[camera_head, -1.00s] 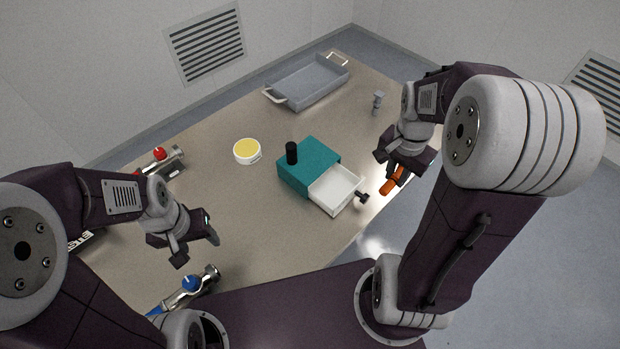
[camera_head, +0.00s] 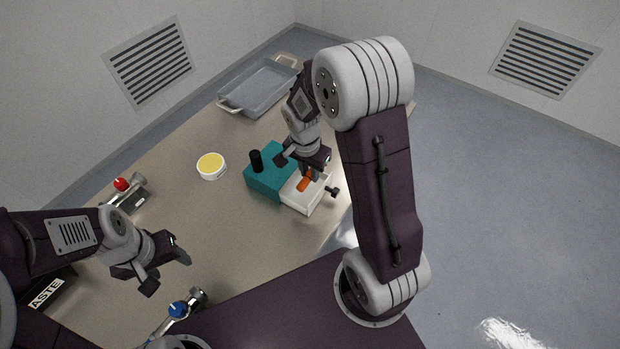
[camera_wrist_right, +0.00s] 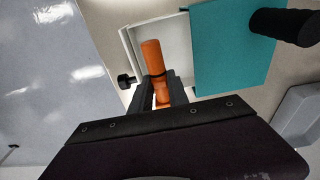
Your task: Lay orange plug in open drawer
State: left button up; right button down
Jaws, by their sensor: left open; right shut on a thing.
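The orange plug (camera_head: 304,184) is in my right gripper (camera_head: 309,172), over the open white drawer (camera_head: 300,203) of the teal box (camera_head: 265,184). In the right wrist view the plug (camera_wrist_right: 153,58) lies between the two dark fingers (camera_wrist_right: 160,88), with the white drawer (camera_wrist_right: 177,40) behind it. I cannot tell whether the plug touches the drawer floor. The drawer has a black knob (camera_head: 333,192), and a black cylinder (camera_head: 256,161) stands on top of the box. My left gripper (camera_head: 168,268) is open and empty, over the left part of the table.
A grey tray (camera_head: 237,106) stands at the back of the table. A white tub with a yellow top (camera_head: 211,166) is left of the box. A red-knobbed valve (camera_head: 121,184) and a blue-knobbed valve (camera_head: 178,309) lie further left. The table between them is clear.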

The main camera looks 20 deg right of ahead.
aim_at(310, 179)
notch_tip(310, 179, down, 3)
jog(key=shift+s+f, duration=0.1)
jog(key=shift+f, duration=0.3)
jog(key=shift+w, duration=0.2)
jog(key=shift+s, duration=0.1)
jog(key=shift+f+b, duration=0.3)
jog(key=shift+f, duration=0.35)
jog(key=c, duration=1.5)
grip_release()
jog(key=shift+c, duration=0.2)
jog(key=shift+r, duration=0.1)
